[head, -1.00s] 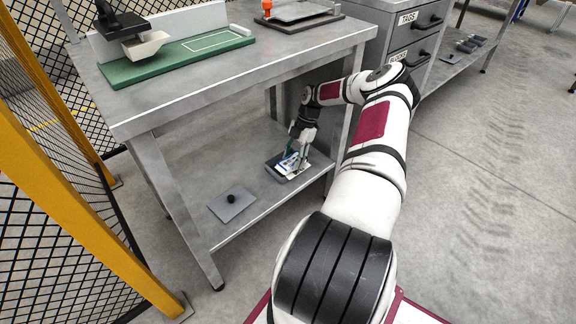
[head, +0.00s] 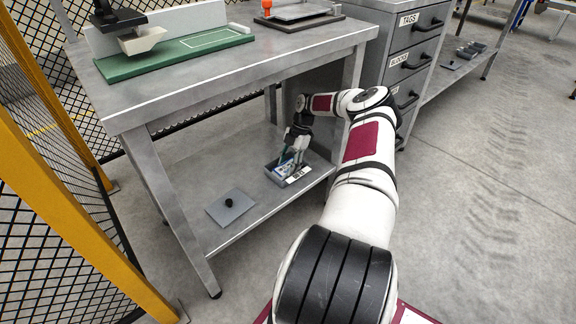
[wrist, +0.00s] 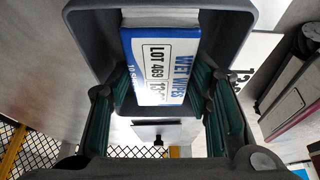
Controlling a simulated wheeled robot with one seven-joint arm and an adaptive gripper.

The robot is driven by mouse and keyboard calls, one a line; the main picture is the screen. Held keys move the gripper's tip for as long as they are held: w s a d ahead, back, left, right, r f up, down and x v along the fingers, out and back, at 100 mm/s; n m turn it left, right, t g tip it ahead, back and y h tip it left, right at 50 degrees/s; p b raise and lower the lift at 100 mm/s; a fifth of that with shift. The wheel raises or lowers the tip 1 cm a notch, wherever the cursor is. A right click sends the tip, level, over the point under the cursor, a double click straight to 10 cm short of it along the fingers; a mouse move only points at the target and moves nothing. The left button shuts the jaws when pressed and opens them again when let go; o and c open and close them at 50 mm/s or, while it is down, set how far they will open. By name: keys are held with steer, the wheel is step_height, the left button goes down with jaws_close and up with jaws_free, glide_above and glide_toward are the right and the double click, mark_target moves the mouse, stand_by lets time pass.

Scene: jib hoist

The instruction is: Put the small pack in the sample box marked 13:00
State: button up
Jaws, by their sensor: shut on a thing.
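My gripper (head: 292,150) is shut on a small white and blue pack (wrist: 160,65) printed WET WIPES, LOT 469 and a number starting with 13. The green fingers press its two sides in the wrist view. The pack is within the opening of a dark grey open box (wrist: 78,22); I cannot tell whether it touches the bottom. In the head view the box (head: 272,177) stands on the lower shelf, with a white label (head: 297,175) on its near side, too small to read. A grey lid with a black knob (head: 229,203) lies to its left.
The lower shelf (head: 190,160) is bare around the box and lid. The bench top (head: 220,70) is above my arm and holds a green board (head: 180,55). A drawer cabinet (head: 410,60) is at the right, a yellow-framed mesh fence (head: 60,160) at the left.

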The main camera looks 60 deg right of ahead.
steer(key=o, duration=1)
steer(key=shift+f, duration=0.1)
steer(key=p+v, duration=0.3)
steer(key=v, duration=0.4)
steer(key=shift+r, duration=0.35)
